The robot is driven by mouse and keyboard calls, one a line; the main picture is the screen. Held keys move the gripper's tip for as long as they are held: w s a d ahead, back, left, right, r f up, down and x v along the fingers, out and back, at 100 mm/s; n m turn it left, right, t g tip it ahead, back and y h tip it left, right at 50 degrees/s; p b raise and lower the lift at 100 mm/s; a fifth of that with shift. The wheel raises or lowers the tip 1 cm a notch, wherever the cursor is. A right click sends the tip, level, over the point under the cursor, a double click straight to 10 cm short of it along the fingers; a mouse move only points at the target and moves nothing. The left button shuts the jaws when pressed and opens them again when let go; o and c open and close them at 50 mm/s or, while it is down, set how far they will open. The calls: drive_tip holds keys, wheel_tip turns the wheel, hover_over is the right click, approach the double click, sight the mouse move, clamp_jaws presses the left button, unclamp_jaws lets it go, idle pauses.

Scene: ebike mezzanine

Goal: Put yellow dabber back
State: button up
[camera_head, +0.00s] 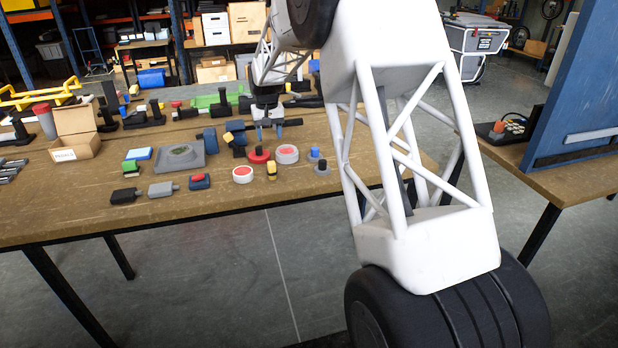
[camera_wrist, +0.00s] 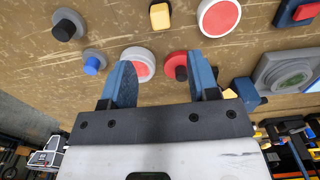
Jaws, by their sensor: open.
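A small yellow-topped dark piece (camera_head: 272,167) stands near the front edge of the wooden workbench, right of a white-rimmed red tin (camera_head: 243,174). It shows as a yellow block at the top of the wrist view (camera_wrist: 160,15). Another yellow part (camera_head: 229,138) sits by a dark blue piece and shows in the wrist view (camera_wrist: 228,93). I cannot tell for sure which is the dabber. My gripper (camera_head: 268,128) is over the bench behind these pieces. In the wrist view, my gripper (camera_wrist: 162,82) has its blue fingers wide apart, with nothing visibly held between them.
A red round base with black knob (camera_head: 259,155) and a white-rimmed red pad (camera_head: 287,154) stand close to my fingers. A blue-knobbed piece (camera_head: 321,166) is to the right. A grey tray (camera_head: 180,157) and open cardboard box (camera_head: 76,135) are left. The bench's front strip is clear.

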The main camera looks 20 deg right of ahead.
drive_tip(key=s+d+r, duration=0.1)
drive_tip(key=s+r, duration=0.3)
drive_tip(key=s, duration=0.6)
drive_tip(key=s+d+r+t, duration=0.1)
drive_tip(key=s+r, duration=0.4)
drive_tip(key=s, duration=0.5)
drive_tip(key=s+d+r, duration=0.1)
drive_tip(key=s+r, duration=0.3)
drive_tip(key=s, duration=0.5)
drive_tip(key=s+f, duration=0.2)
drive_tip(key=s, duration=1.3)
drive_tip(key=s+d+f+t, duration=0.1)
drive_tip(key=s+f, duration=0.2)
drive_tip(key=s, duration=1.3)
drive_tip(key=shift+s+d+f+t, duration=0.15)
drive_tip(key=shift+d+t, duration=0.05)
drive_tip(key=shift+t, duration=0.1)
